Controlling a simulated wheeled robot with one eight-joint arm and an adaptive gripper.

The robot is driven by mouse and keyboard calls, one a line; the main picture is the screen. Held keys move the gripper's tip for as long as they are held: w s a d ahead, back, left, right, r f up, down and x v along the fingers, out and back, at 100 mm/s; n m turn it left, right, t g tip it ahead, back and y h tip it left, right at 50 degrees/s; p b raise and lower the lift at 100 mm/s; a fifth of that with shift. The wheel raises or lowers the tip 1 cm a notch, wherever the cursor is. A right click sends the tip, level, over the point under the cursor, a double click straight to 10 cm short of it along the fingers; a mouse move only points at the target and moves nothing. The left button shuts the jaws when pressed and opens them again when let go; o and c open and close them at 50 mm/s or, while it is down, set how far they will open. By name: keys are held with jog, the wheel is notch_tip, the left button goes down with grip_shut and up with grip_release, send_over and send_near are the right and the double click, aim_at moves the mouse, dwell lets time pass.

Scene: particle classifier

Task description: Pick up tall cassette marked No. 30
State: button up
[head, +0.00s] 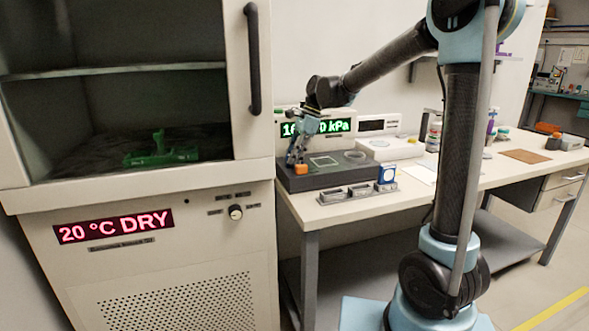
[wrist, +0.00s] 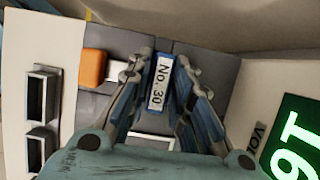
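The tall cassette marked No. 30 (wrist: 160,85) shows in the wrist view as a narrow white label with blue edges, between my fingers. My gripper (wrist: 162,66) has one fingertip close on each side of its upper end. I cannot tell whether the fingers touch it or leave a thin gap. In the head view my gripper (head: 297,153) points down over the left part of the dark platform (head: 325,180). The cassette cannot be made out clearly there, behind the fingers.
An orange block (wrist: 93,68) lies close beside the fingers. Several open-topped holders (head: 344,194) and a blue-and-white item (head: 387,174) stand along the bench front. A kPa display (head: 330,127) stands behind the platform. The cabinet (head: 262,150) borders the bench on the left.

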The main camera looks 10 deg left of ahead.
grip_shut()
jog(key=shift+r, duration=0.15)
